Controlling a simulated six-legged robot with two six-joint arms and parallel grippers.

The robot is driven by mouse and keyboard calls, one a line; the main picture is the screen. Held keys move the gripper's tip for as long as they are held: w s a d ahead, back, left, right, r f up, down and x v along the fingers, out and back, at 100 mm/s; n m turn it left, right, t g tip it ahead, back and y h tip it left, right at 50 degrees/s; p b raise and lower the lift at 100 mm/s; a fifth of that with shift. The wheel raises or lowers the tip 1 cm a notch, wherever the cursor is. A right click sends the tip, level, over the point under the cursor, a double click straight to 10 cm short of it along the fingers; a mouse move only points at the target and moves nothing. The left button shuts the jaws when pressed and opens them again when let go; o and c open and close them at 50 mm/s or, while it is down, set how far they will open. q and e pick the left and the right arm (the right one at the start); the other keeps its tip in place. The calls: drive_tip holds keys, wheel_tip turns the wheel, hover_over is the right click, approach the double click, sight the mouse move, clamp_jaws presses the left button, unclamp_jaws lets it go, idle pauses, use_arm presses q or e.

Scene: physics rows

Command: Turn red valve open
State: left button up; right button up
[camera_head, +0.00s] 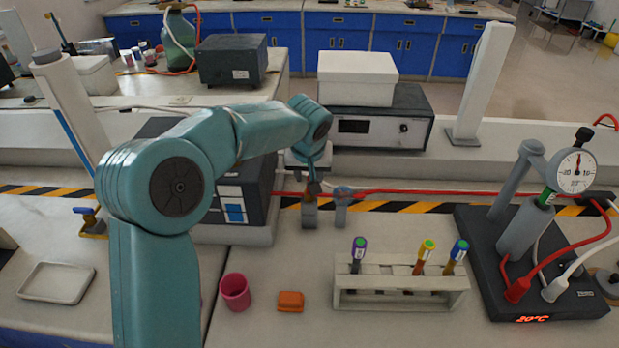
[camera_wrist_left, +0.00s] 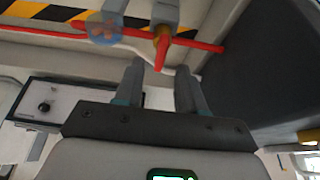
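The red valve (camera_wrist_left: 161,50) shows in the left wrist view as a brass-coloured body with a short red handle, on the thin red line against the grey bench fitting. In the head view its brownish body (camera_head: 313,188) is partly covered by my wrist. My left gripper (camera_wrist_left: 160,68) is open, with its two fingers on either side of the red handle's end. There are gaps between the handle and both fingers, and I see no contact. In the head view my left gripper (camera_head: 312,172) is mostly hidden by the wrist. My right gripper is out of view.
A dark box (camera_head: 245,185) stands close left. A white box (camera_head: 357,76) on an instrument is behind. A tube rack (camera_head: 400,288), pink cup (camera_head: 235,291), orange block (camera_head: 290,301) and gauge stand (camera_head: 530,270) are in front.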

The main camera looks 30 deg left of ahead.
sight(309, 179)
use_arm(q)
drive_tip(key=x, duration=0.4)
drive_tip(key=shift+w+a+r, duration=0.1)
drive_tip(key=shift+a, duration=0.1)
drive_tip(key=shift+d, duration=0.15)
drive_tip(key=shift+c, duration=0.3)
clamp_jaws()
